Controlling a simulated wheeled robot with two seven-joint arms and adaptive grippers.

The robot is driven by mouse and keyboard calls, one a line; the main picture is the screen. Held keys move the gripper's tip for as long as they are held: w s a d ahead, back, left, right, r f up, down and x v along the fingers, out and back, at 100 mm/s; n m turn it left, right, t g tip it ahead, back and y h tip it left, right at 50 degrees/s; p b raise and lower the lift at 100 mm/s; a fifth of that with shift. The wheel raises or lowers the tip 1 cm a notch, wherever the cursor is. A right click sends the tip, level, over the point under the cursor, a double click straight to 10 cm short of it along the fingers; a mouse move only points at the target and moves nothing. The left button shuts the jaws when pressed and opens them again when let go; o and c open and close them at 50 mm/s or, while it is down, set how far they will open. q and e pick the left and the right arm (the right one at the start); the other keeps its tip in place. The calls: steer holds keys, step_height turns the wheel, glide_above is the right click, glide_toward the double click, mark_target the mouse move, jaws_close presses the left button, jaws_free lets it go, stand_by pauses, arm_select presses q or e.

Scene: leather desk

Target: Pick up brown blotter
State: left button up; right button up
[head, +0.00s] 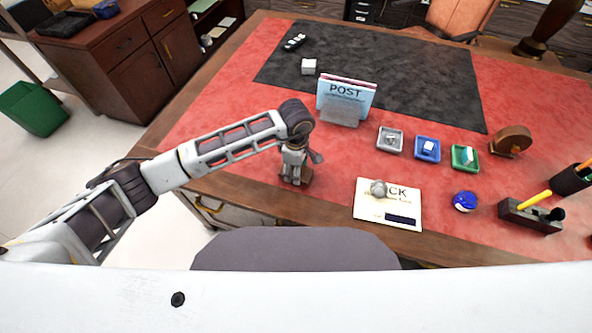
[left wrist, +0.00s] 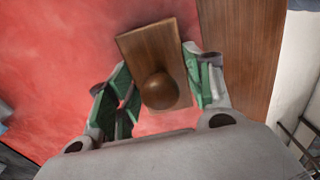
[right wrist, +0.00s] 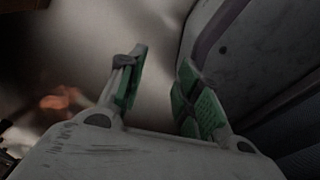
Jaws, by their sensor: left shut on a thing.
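The brown blotter (left wrist: 138,47) is a wooden block with a round knob, seen from above in the left wrist view. My left gripper (left wrist: 158,88) is shut on it, with green-padded fingers on both sides of the block near the knob. In the head view the left gripper (head: 296,172) points down at the desk's near edge, and part of the blotter (head: 307,179) shows beside the fingers. I cannot tell whether the blotter touches the desk. My right gripper (right wrist: 158,85) is open and empty in the right wrist view; the head view does not show it.
Right of the left gripper lies a cream card (head: 372,213) with a grey round object (head: 378,188). A letter holder (head: 340,115) stands behind. Small grey (head: 390,147), blue (head: 427,157) and green (head: 465,165) trays, a blue round object (head: 465,201) and a pen stand (head: 530,216) are farther right.

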arm_select(q)
steer(key=shift+r, duration=0.55)
step_height(320, 180, up, 8)
steer(key=shift+f+b, duration=0.2)
steer(key=shift+b, duration=0.15)
steer(key=shift+r, duration=0.65)
steer(key=o, duration=0.5)
steer(key=shift+c, duration=1.1)
steer(key=shift+s, duration=0.1)
arm_select(e)
steer(key=shift+s+d+f, duration=0.1)
steer(key=shift+d+f, duration=0.2)
steer(key=shift+d, duration=0.15)
